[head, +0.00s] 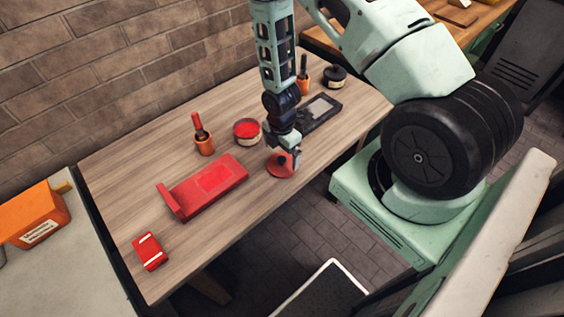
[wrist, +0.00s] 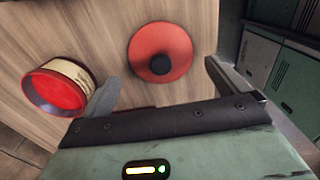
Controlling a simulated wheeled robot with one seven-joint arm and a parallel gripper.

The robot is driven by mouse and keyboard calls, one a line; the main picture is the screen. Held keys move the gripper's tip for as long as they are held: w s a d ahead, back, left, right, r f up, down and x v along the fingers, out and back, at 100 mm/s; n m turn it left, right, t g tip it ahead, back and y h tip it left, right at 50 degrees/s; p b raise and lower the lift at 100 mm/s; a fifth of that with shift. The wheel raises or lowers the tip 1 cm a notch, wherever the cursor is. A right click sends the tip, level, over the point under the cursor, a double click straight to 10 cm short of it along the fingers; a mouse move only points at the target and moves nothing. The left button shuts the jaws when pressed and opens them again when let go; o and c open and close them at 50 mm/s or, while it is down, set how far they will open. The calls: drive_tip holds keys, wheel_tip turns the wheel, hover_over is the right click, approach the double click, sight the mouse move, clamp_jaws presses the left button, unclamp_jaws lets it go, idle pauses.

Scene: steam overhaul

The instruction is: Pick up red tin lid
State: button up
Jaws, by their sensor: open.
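The red tin lid (head: 279,166) is a round red disc lying on the wooden table near its front edge. In the wrist view the lid (wrist: 160,52) shows a dark round knob at its middle. My gripper (head: 289,153) is just above the lid in the head view and hides part of it. In the wrist view my gripper (wrist: 160,80) is open, its fingers spread to either side with the lid beyond them and nothing held. An open tin (head: 247,131) with red contents and a pale label stands behind the lid; it also shows in the wrist view (wrist: 58,87).
A red tool box-like piece (head: 208,186) and a small red box (head: 150,251) lie to the left. Brush pots (head: 204,145) (head: 303,84), a dark jar (head: 335,76) and a dark tray (head: 318,112) stand farther back. The table (head: 130,190) is clear around the lid's front.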

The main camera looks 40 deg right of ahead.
sight(282, 159)
drive_tip(key=shift+f+p, duration=0.95)
drive_tip(key=shift+f, duration=1.3)
drive_tip(key=c, duration=0.7)
drive_tip(key=shift+c, duration=0.2)
drive_tip(key=shift+r, duration=0.1)
